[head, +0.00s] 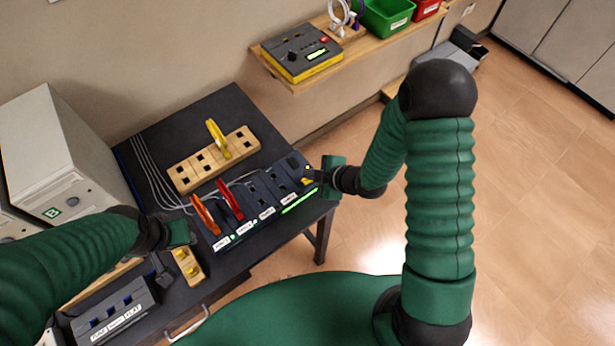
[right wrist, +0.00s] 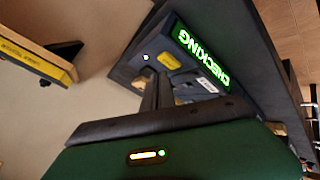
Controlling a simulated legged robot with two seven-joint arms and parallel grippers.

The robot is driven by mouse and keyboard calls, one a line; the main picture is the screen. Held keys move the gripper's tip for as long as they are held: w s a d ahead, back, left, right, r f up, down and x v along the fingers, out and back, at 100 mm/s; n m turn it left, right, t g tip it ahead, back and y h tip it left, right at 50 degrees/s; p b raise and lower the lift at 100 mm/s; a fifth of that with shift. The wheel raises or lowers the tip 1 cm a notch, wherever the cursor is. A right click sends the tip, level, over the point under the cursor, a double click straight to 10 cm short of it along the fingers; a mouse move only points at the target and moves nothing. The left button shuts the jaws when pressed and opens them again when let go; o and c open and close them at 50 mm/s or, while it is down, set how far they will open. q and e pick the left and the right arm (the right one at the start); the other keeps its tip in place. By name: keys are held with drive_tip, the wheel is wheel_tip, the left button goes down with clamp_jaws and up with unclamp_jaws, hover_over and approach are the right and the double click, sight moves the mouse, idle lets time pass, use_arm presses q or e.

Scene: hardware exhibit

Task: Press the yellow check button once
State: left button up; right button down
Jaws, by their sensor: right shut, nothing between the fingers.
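The yellow check button (right wrist: 168,57) sits on the dark sloped panel in the right wrist view, beside a lit green display (right wrist: 203,57) reading CHECKING. In the head view a bit of yellow (head: 307,181) shows at the panel's right end, partly hidden by my right gripper. My right gripper (head: 316,177) is shut and empty, its fingers (right wrist: 157,88) just short of or at the button; I cannot tell whether they touch it. My left gripper (head: 186,234) hangs near the left end of the panel; its jaws are unclear.
The dark unit (head: 262,196) has labelled slots, with orange (head: 207,216) and red (head: 230,199) plugs at its left. Behind it lies a wooden socket strip (head: 194,172) with a yellow plug (head: 217,138). A shelf (head: 340,60) with a grey-yellow device (head: 301,52) is on the wall.

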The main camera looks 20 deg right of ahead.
wheel_tip(320, 180, up, 5)
drive_tip(key=p, duration=0.4)
idle(0.5)
idle(0.4)
drive_tip(key=s+d+r+m+g+h, duration=0.2)
drive_tip(key=s+r+m, duration=0.3)
drive_tip(key=s+m, duration=0.2)
drive_tip(key=s+d+r+m+g+h+b, duration=0.1)
drive_tip(key=s+d+r+m+g+h, duration=0.1)
drive_tip(key=s+m, duration=0.5)
wheel_tip(320, 180, up, 3)
drive_tip(key=shift+d+f+m+g+h, duration=0.1)
drive_tip(key=shift+d+m+g+h, duration=0.35)
drive_tip(key=shift+m+g, duration=0.2)
